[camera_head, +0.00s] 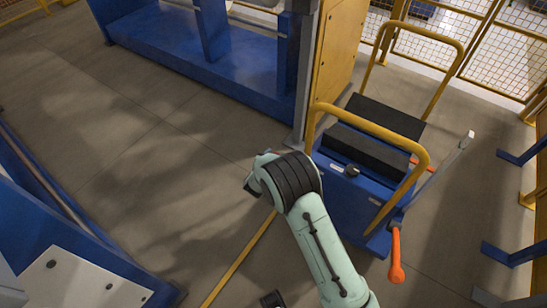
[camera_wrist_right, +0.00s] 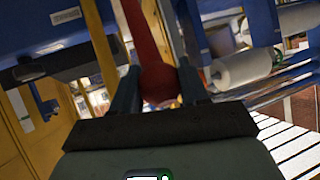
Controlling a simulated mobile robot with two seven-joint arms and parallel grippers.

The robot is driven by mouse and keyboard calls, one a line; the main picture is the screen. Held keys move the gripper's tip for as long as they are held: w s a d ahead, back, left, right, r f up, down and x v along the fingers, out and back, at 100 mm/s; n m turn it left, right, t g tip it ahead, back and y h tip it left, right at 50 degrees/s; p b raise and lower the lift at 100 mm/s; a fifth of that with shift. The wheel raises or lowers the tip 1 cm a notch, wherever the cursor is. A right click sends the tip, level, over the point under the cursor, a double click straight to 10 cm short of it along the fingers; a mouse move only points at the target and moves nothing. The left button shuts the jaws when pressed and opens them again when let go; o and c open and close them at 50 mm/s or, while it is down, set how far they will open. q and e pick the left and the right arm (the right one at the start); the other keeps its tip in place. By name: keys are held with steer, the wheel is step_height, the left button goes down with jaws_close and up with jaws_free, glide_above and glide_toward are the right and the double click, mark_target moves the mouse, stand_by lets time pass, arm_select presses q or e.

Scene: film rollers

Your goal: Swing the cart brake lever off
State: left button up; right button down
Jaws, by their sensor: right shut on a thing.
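The blue cart (camera_head: 350,195) with yellow handles stands right of centre in the head view. Its orange-red brake lever (camera_head: 395,255) hangs at the cart's near right corner, with the rounded end down. In the right wrist view, a red lever (camera_wrist_right: 145,40) with a rounded end runs down between the fingers of my right gripper (camera_wrist_right: 158,92). The fingers are shut on this end, one on each side. The head view shows a pale green link of my arm in front of the cart, but I cannot make out the right gripper there. My left gripper is not in view.
A grey bar with a white tip (camera_head: 470,135) slants up beside the cart. A yellow cabinet (camera_head: 335,60) and a blue machine frame (camera_head: 220,65) stand behind. The floor left of the cart is clear.

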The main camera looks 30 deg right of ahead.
steer(key=shift+d+r, duration=0.1)
steer(key=c, duration=0.6)
jaws_free()
steer(key=p+v, duration=0.1)
steer(key=v, duration=1.2)
steer(key=shift+r+p, duration=0.1)
steer(key=shift+p, duration=0.2)
steer(key=shift+a, duration=0.25)
